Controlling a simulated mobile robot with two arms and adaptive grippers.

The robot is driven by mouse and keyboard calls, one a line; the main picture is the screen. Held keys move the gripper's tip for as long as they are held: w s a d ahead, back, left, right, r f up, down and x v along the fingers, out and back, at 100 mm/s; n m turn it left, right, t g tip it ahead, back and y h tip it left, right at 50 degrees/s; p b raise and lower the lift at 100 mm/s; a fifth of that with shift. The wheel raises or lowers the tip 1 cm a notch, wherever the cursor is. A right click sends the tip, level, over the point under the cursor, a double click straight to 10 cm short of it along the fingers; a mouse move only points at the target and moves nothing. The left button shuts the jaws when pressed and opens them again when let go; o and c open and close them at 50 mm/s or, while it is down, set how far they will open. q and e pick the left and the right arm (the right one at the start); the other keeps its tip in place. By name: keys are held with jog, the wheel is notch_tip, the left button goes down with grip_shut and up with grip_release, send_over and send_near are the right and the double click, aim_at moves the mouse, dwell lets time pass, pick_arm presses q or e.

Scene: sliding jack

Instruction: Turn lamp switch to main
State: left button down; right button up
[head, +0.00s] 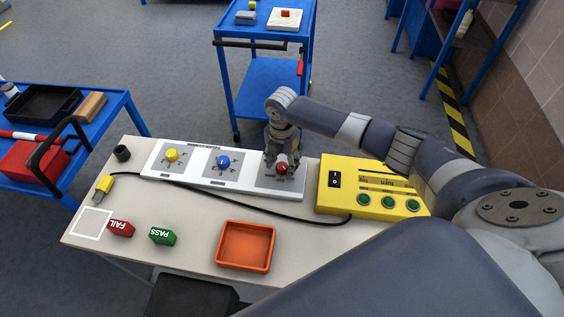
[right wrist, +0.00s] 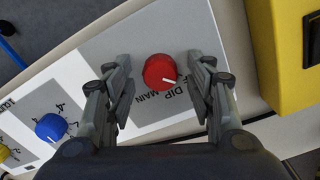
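The red lamp knob (head: 282,169) sits on the rightmost white panel (head: 290,186) of a row on the bench. In the right wrist view the red knob (right wrist: 160,71) has a white mark pointing to the lower right, on the DIP side. My right gripper (head: 281,160) is directly over the knob. In the right wrist view its fingers (right wrist: 160,82) are apart, one on each side of the knob, with gaps visible. My left gripper is not in view.
A blue knob (head: 223,162) and a yellow knob (head: 172,155) stand on panels to the left. A yellow tester box (head: 330,197) is close on the right. A black cable (head: 250,207) runs in front. An orange tray (head: 245,246) and FAIL and PASS blocks lie nearer.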

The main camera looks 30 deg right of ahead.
jog(key=c, duration=1)
jog(key=shift+o, duration=0.2)
jog(key=shift+r+m+p, duration=0.2)
jog(key=shift+m+p, duration=0.9)
jog(key=shift+p, duration=0.05)
jog(key=m+p, duration=0.2)
jog(key=m, duration=0.1)
jog(key=shift+p, duration=0.4)
jog(key=m+p, duration=0.4)
jog(key=m, duration=0.2)
jog(key=shift+m, duration=0.4)
jog(key=m+p, duration=0.1)
jog(key=m, duration=0.3)
jog(key=shift+f+p, duration=0.1)
jog(key=shift+p, duration=0.25)
jog(key=shift+m+p, duration=0.35)
jog(key=shift+m, duration=0.45)
jog(key=shift+f, duration=0.1)
